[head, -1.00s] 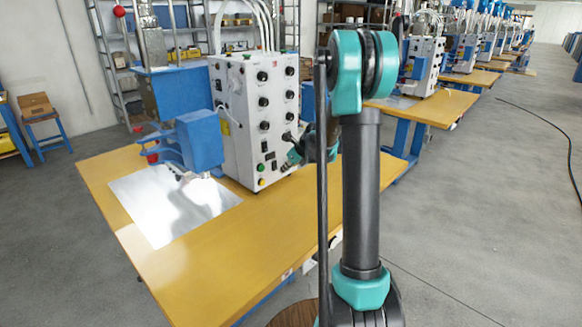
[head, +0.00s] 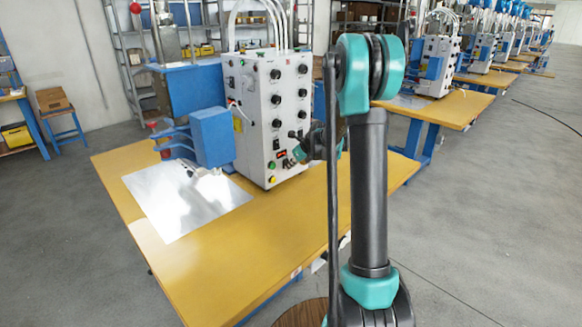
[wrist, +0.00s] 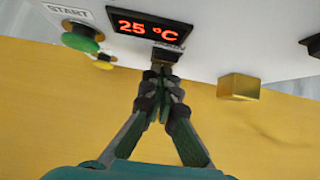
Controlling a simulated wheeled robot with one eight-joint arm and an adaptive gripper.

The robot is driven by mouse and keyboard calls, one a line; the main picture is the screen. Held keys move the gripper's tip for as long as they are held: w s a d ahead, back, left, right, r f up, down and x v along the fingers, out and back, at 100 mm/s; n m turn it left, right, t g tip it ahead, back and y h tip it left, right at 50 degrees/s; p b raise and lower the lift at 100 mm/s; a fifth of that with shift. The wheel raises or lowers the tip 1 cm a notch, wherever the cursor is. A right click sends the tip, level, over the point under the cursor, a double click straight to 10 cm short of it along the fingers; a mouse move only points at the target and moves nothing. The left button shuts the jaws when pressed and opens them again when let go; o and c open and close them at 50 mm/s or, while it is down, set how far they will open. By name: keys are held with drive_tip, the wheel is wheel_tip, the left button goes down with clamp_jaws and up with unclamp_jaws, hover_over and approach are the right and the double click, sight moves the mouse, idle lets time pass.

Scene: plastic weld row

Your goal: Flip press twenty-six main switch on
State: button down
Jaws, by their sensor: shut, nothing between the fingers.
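The white press control box (head: 262,120) stands on the yellow workbench (head: 270,225). Its lit display (wrist: 148,27) reads 25 °C in orange in the wrist view; it also shows as a small reddish patch in the head view (head: 282,154). Just below the display is a small dark switch (wrist: 166,54) with a label too blurred to read. My gripper (wrist: 160,68) is shut and empty, its tips right at the switch and partly covering it; I cannot tell whether they touch. The switch's position is hidden. In the head view my arm partly hides the gripper.
A green START button (wrist: 80,37) and a smaller yellow button (wrist: 104,62) sit left of the fingers. A brass-coloured block (wrist: 239,87) is at the right. A blue press head (head: 211,137) hangs over a shiny metal plate (head: 185,200). More presses recede along the row.

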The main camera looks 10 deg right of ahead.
drive_tip(key=shift+r, duration=0.2)
drive_tip(key=shift+r, duration=0.7)
drive_tip(key=s+d+f+v, duration=0.1)
drive_tip(key=v, duration=1.1)
drive_tip(key=shift+s+d, duration=0.35)
drive_tip(key=shift+s, duration=0.25)
drive_tip(key=shift+f, duration=0.15)
